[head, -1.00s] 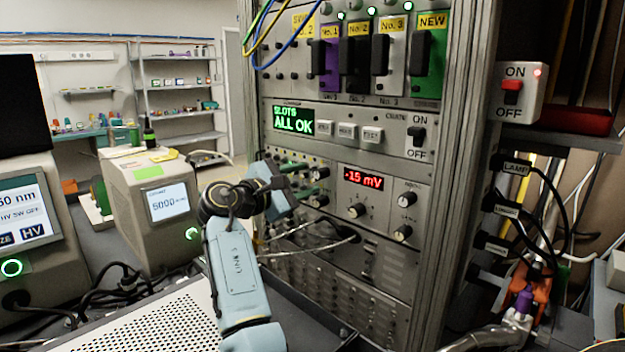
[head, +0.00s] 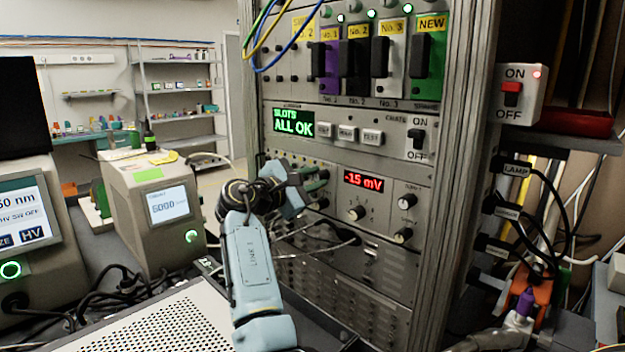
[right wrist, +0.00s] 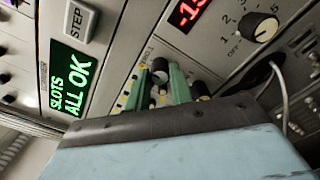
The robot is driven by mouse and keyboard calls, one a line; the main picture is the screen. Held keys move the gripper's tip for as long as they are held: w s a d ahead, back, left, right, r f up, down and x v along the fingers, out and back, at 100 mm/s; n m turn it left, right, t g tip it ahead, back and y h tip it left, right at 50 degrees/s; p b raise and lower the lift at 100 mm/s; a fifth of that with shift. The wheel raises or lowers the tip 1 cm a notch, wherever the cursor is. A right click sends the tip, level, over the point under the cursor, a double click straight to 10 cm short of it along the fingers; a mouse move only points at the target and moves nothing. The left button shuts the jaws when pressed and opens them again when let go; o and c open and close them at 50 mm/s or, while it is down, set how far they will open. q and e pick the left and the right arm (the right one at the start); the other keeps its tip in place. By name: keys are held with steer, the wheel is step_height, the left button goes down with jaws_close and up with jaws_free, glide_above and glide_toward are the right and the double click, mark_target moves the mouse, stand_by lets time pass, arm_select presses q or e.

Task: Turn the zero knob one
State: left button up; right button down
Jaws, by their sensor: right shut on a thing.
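My right gripper (head: 317,181) is at the rack's amplifier panel, just left of the red mV display (head: 363,181). In the right wrist view its two green fingers (right wrist: 160,85) stand on either side of a small dark knob with a pale face (right wrist: 160,68), and are closed on it. Another dark knob (right wrist: 200,90) sits just beside the fingers. In the head view the gripped knob is hidden by my gripper. My left gripper is not in view.
A larger rotary knob marked OFF, 1, 2, 3 (right wrist: 262,27) is near the display. The slots screen (head: 293,122) reads ALL OK. Loose cables (head: 325,240) hang below my gripper. An ON/OFF switch box (head: 512,93) is at the right.

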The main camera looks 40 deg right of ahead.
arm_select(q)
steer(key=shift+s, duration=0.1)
arm_select(e)
steer(key=shift+m, duration=1.1)
steer(key=m, duration=0.3)
steer(key=shift+m, duration=0.7)
steer(key=m+b, duration=0.1)
steer(key=m, duration=0.2)
steer(key=shift+f, duration=0.1)
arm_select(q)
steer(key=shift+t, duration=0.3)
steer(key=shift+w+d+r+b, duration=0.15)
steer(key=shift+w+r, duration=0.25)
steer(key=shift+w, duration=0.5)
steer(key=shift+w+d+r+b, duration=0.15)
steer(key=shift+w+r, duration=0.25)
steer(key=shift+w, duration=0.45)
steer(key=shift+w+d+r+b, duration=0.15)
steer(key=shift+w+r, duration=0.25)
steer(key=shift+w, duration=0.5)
arm_select(e)
steer(key=shift+m, duration=1.2)
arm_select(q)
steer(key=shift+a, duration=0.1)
